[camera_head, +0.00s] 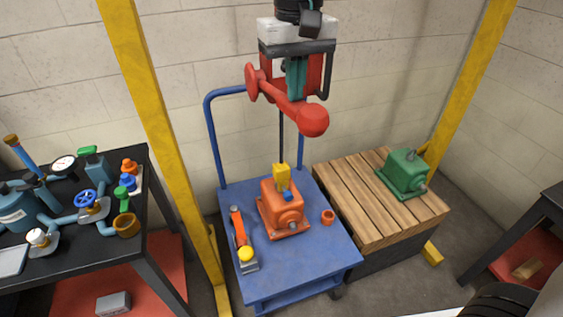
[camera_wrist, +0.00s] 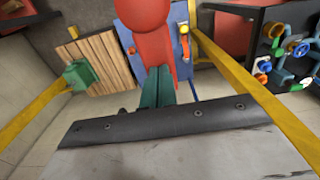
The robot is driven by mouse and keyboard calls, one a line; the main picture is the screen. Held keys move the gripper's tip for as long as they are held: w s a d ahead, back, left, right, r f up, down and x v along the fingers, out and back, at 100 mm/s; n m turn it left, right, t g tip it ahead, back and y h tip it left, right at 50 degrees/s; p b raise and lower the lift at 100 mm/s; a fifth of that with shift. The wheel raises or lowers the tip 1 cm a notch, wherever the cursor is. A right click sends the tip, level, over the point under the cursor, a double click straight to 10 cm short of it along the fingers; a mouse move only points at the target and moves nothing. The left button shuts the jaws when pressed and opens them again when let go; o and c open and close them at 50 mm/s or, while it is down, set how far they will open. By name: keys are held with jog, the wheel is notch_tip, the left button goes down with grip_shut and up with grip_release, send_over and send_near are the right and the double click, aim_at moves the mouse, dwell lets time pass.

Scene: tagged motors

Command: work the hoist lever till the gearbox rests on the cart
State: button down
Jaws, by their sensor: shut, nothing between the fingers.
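The orange gearbox (camera_head: 281,212) sits over the blue cart (camera_head: 300,270). It appears upright with its base at the deck, though I cannot tell if any gap is under it. A yellow block (camera_head: 281,177) is at its top, below a thin dark line going up. A red lever with a round ball end (camera_head: 313,120) slants across below the hoist's red body. In the wrist view the ball end (camera_wrist: 145,15) is large at the top. My gripper (camera_head: 295,92) is shut and empty, its teal fingers close by the red lever. Contact is unclear. The fingers (camera_wrist: 157,82) also show in the wrist view.
A green gearbox (camera_head: 405,172) stands on a wooden pallet (camera_head: 370,215) at right. An orange handle with a yellow ball (camera_head: 246,254) and an orange ring (camera_head: 328,217) are on the cart. Yellow posts (camera_head: 150,100) flank it. A black bench (camera_head: 150,205) with valves stands left.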

jog(key=shift+s+d+f, duration=0.1)
jog(key=shift+s+f, duration=0.05)
jog(key=shift+f, duration=0.75)
jog(key=shift+s+f, duration=0.2)
jog(key=shift+f, duration=0.75)
jog(key=shift+s+d+f, duration=0.1)
jog(key=shift+s+f, duration=0.05)
jog(key=shift+f, duration=0.75)
jog(key=shift+w+f, duration=0.1)
jog(key=shift+f, duration=2.8)
jog(key=r, duration=0.9)
jog(key=w+r, duration=0.1)
jog(key=r, duration=0.3)
jog(key=shift+a+r, duration=0.15)
jog(key=shift+a, duration=0.05)
jog(key=shift+r, duration=0.15)
